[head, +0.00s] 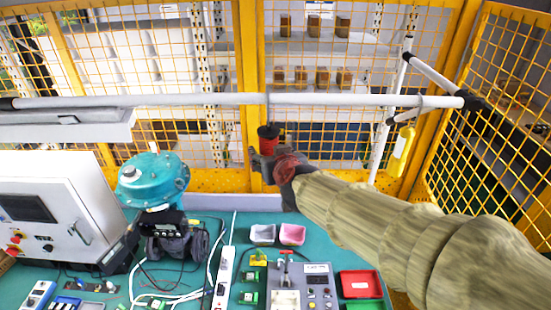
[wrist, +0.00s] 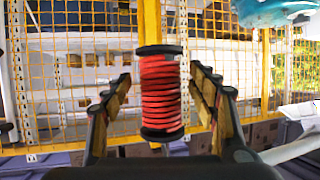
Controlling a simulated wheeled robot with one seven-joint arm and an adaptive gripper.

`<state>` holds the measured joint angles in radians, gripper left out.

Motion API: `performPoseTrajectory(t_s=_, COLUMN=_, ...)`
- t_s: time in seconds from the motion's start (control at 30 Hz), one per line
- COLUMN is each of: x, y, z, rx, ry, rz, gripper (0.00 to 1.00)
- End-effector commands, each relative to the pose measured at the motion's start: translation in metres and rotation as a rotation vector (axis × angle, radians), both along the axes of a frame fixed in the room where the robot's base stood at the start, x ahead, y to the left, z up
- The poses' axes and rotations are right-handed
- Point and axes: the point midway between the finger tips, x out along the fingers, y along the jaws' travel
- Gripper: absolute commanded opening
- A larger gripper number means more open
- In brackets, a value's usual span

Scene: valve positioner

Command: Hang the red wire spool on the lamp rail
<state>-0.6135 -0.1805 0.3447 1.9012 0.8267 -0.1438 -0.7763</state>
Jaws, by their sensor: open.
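The red wire spool (head: 268,141) has black end flanges and is upright just below the white lamp rail (head: 180,100). A thin grey hook (head: 268,108) runs from the rail down to the top of the spool, which appears to hang from it. My gripper (head: 264,155) is at the spool, coming from the lower right. In the wrist view the spool (wrist: 161,92) stands between my two spread fingers, with a visible gap on both sides.
A yellow mesh fence (head: 250,60) stands behind the rail. Below are a teal valve actuator (head: 153,180), a white control cabinet (head: 60,210), small trays (head: 292,235) and a red bin (head: 360,284) on the green bench.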

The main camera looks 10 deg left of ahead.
Motion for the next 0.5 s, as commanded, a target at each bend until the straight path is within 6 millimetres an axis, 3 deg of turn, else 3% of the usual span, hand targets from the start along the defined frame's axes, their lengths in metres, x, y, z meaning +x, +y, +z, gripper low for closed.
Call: performPoseTrajectory(t_s=0.5, x=-0.068, y=-0.037, z=0.033, rx=0.004, ry=-0.001, rz=0.0, gripper=0.59)
